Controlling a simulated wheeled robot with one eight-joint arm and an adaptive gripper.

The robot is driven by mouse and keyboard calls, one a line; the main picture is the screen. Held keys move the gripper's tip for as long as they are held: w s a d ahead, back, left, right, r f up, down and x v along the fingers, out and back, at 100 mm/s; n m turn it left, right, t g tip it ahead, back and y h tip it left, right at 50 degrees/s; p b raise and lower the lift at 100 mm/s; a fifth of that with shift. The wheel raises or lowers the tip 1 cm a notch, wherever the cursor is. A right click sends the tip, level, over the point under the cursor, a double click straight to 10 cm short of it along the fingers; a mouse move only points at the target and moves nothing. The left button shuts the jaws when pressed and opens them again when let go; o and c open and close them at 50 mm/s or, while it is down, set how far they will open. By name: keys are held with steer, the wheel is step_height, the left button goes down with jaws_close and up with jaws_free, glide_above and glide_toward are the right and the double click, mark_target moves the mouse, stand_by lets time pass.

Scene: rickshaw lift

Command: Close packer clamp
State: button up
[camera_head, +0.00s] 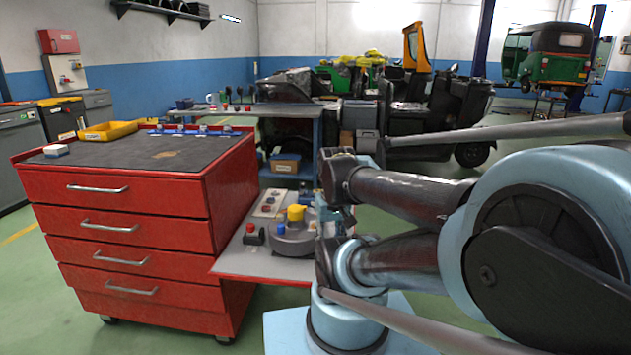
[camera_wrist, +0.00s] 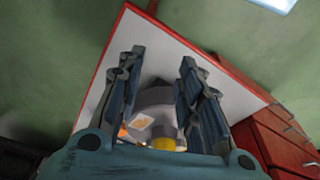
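A dark grey round device with a yellow knob (camera_head: 296,213), perhaps the packer clamp, stands on the light side shelf (camera_head: 232,262) of the red cabinet. In the wrist view a grey body (camera_wrist: 155,97) and a yellow part (camera_wrist: 164,144) show between my fingers. My gripper (camera_wrist: 162,60) is open, its two dark fingers apart over the shelf. I cannot tell whether either finger touches the device. My arm hides part of the device and most of the gripper in the head view. Whether the clamp is open or closed is not clear.
The red drawer cabinet (camera_head: 127,229) stands left of the shelf, with a yellow tray (camera_head: 108,131) on top. A small red-topped black part (camera_head: 253,234) and a switch panel (camera_head: 269,203) lie on the shelf. A workbench (camera_head: 262,108) and vehicles are behind. Green floor is open in front.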

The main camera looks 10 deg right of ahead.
steer(key=shift+w+d, duration=0.2)
steer(key=shift+d, duration=0.1)
steer(key=shift+o, duration=1.8)
steer(key=shift+s+r, duration=0.2)
steer(key=shift+r, duration=0.05)
steer(key=w+r+m+g, duration=0.1)
steer(key=w+r, duration=0.7)
steer(key=w, duration=0.4)
steer(key=w+r+m, duration=0.1)
steer(key=w+r, duration=0.7)
steer(key=w, duration=0.4)
steer(key=m+g, duration=0.1)
steer(key=m, duration=0.1)
glide_above(303, 183)
step_height(303, 183, down, 7)
step_height(303, 183, down, 16)
steer(key=shift+a+f, duration=0.1)
